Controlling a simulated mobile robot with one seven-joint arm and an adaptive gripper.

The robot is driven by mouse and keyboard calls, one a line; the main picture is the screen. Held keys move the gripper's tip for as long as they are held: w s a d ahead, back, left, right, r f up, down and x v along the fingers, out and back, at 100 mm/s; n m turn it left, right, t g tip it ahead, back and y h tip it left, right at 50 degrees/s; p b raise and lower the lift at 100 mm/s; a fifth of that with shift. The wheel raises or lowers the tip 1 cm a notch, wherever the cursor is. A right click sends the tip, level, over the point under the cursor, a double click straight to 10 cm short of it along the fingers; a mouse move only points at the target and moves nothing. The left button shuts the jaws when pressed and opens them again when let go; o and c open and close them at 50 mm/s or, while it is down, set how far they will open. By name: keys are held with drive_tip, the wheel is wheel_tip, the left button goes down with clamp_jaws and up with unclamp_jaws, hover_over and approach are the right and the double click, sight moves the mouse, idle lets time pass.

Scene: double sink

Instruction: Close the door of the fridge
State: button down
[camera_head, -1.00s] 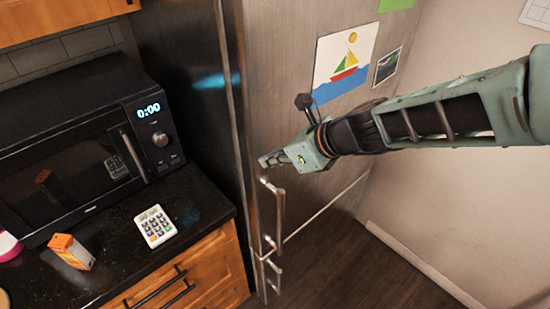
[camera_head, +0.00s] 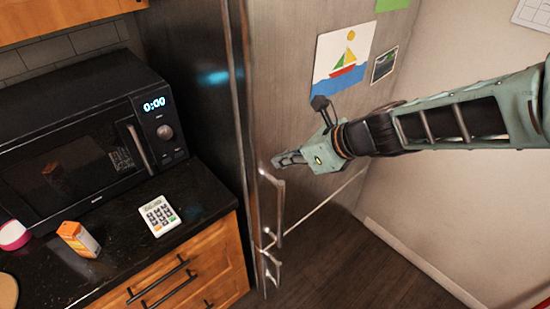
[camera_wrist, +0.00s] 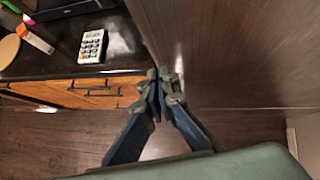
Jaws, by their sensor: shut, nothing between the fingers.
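The fridge (camera_head: 285,90) is a tall steel unit with its broad door front facing right. The upper door handle (camera_head: 279,208) is a vertical bar near the door's left edge, and a lower handle (camera_head: 272,268) sits below it. The door looks flush or nearly flush with the body; I cannot tell if a small gap remains. My gripper (camera_head: 277,160) is shut and empty, in front of the upper door by the top of the upper handle. Contact is unclear. In the wrist view its closed fingertips (camera_wrist: 165,78) appear beside the fridge front (camera_wrist: 235,60).
Wooden drawers (camera_head: 190,275) are below. A wall (camera_head: 450,190) bounds the right; floor is open before the fridge.

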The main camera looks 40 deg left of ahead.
drive_tip(key=s+v, duration=0.1)
drive_tip(key=v, duration=0.8)
drive_tip(key=shift+s+d+r, duration=0.2)
drive_tip(key=shift+d+r, duration=0.05)
drive_tip(key=shift+d, duration=0.15)
